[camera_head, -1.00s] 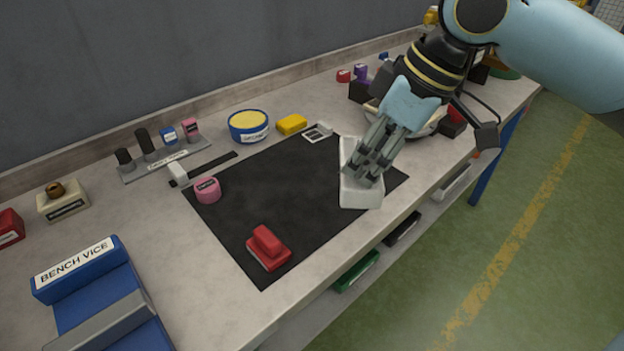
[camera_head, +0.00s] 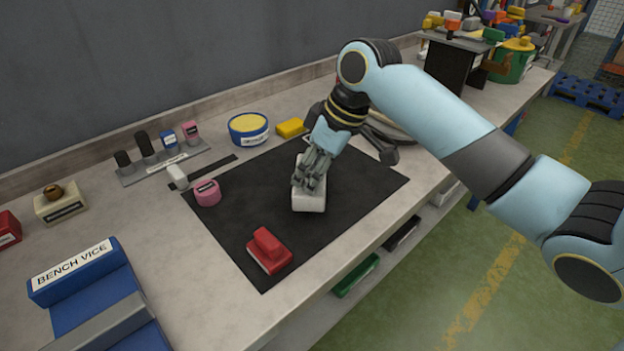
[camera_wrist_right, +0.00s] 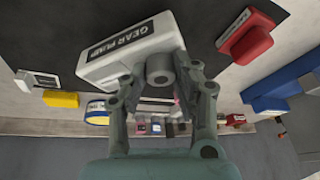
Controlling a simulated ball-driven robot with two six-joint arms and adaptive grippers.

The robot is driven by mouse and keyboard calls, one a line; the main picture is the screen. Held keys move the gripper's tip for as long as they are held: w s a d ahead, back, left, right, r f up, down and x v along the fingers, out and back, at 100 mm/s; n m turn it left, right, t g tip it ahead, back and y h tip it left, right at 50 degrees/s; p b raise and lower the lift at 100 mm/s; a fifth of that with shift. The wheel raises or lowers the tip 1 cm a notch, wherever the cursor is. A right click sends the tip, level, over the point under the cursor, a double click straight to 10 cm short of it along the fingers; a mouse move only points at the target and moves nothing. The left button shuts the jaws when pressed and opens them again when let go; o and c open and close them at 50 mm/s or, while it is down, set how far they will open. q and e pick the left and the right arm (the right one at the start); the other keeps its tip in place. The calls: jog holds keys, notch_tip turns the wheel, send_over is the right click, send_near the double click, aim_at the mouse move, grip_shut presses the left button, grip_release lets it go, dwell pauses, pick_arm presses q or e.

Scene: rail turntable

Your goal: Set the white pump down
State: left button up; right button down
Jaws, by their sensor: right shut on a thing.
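The white pump (camera_head: 309,202) is at the middle of the black mat (camera_head: 363,184) in the head view. In the right wrist view the white pump (camera_wrist_right: 133,47) carries a "GEAR PUMP" label and has a grey round stub. My right gripper (camera_head: 311,184) is shut on it from above. The gripper's fingers (camera_wrist_right: 160,88) show on both sides of the stub in the wrist view. The fingers hide part of the pump, and I cannot tell whether its underside touches the mat. My left gripper is not in view.
A red block (camera_head: 268,250) and a pink round part (camera_head: 207,192) stand on the mat's left side. A blue tub (camera_head: 248,128) and a yellow block (camera_head: 290,128) stand behind it. The blue bench vice (camera_head: 92,298) is at the front left. The mat's right part is bare.

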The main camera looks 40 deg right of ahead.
jog(key=shift+f, duration=0.85)
jog(key=shift+f, duration=0.1)
jog(key=c, duration=1)
grip_release()
jog(key=v, duration=1.2)
jog(key=shift+s, duration=0.1)
